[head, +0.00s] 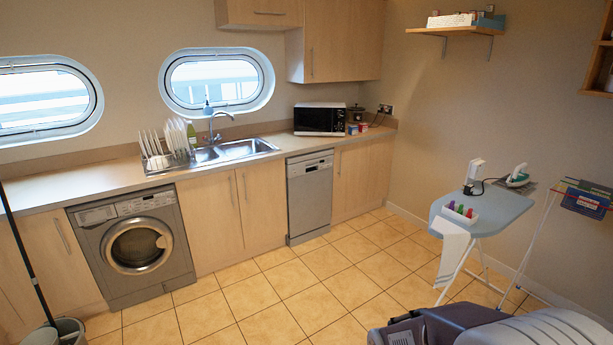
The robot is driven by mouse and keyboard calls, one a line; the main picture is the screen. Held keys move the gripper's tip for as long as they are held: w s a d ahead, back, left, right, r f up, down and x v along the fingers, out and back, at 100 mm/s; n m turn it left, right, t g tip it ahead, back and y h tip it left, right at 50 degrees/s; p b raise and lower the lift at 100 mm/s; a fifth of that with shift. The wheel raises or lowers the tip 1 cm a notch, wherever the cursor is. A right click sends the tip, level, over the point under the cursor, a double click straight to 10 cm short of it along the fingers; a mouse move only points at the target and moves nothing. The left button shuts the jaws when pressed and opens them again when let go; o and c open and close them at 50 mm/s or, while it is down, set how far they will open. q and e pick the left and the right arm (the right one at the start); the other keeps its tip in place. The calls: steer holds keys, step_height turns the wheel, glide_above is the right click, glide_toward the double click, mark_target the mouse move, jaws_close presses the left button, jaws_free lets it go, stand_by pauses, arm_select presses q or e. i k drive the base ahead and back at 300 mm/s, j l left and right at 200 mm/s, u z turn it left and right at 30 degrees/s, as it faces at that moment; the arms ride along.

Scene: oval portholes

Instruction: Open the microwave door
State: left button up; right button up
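The microwave (320,119) stands on the counter near the back corner, to the right of the sink. It has a dark front and a pale top, and its door looks shut. Its control panel is on the right side of the front. Neither of my grippers shows in the head view. The microwave is across the room, well away from the camera.
The tiled floor (285,290) is clear in the middle. An ironing board (485,208) with an iron (518,175) stands at the right. A washing machine (135,245) and a dishwasher (310,195) sit under the counter. A dark and grey object (440,327) fills the bottom right.

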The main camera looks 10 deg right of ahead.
mark_target(308, 121)
steer(key=i+l+z, duration=0.3)
steer(key=i, duration=0.65)
steer(key=i+z, duration=0.35)
steer(key=i, duration=0.6)
steer(key=i+j, duration=0.1)
steer(key=i, duration=3.2)
steer(key=l+z, duration=0.05)
steer(key=l, duration=0.1)
